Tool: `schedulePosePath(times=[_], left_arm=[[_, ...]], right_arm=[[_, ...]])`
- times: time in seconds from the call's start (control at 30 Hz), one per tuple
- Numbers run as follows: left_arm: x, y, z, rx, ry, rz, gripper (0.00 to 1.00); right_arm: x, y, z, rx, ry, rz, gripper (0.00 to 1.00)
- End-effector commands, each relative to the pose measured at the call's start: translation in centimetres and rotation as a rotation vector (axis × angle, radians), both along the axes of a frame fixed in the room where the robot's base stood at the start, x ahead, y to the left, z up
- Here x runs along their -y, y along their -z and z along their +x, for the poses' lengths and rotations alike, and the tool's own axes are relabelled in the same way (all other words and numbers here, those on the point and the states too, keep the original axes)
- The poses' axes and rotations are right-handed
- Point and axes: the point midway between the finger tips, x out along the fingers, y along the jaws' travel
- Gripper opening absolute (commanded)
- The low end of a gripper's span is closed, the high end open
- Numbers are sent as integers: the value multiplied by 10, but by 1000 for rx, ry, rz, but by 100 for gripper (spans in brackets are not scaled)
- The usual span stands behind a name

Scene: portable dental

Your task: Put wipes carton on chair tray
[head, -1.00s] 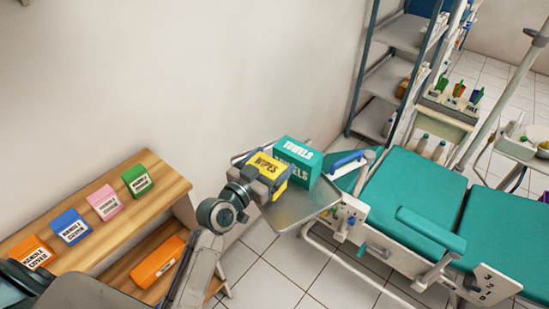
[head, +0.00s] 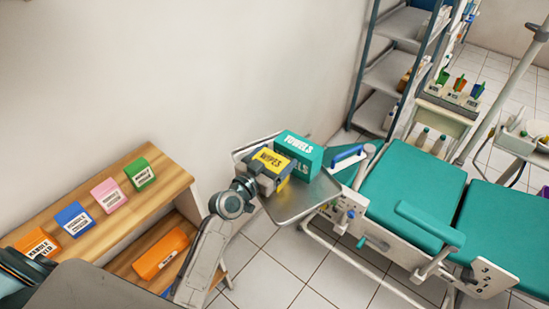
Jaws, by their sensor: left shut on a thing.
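The yellow and grey wipes carton (head: 271,160) is over the left part of the metal chair tray (head: 300,204), beside the teal towels carton (head: 298,150). My left gripper (head: 259,175) is shut on the wipes carton from its near left side. The gripper's body hides part of the carton, and I cannot tell whether its underside touches the tray. The towels carton stands toward the back of the tray. My right gripper is not in view.
A wooden shelf unit (head: 118,205) at left holds orange, blue, pink and green boxes on top and an orange box (head: 160,254) below. The teal dental chair (head: 400,185) stands right of the tray. The tray's front right part is bare.

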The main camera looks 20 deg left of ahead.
Motion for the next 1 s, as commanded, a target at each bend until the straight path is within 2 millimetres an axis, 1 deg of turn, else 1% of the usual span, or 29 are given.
schedulePosePath(times=[0.03,0.1,0.33,0.43,0.5,0.57,0.73,0.9,1.0], left_arm=[[0,1,0,0,0,0,87],[0,0,0,0,0,0,100],[0,-1,0,0,0,0,100],[0,-5,0,0,0,0,100],[-3,1,-10,-2,0,2,100],[-7,1,-20,-1,0,3,100],[-18,2,-57,-2,2,4,100],[-28,1,-89,-1,2,3,100],[-33,0,-102,-2,1,4,100]], right_arm=[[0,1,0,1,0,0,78],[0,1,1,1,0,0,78],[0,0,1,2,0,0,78],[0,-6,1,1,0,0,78],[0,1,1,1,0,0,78],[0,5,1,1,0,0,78],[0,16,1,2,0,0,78],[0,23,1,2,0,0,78],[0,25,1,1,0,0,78]])
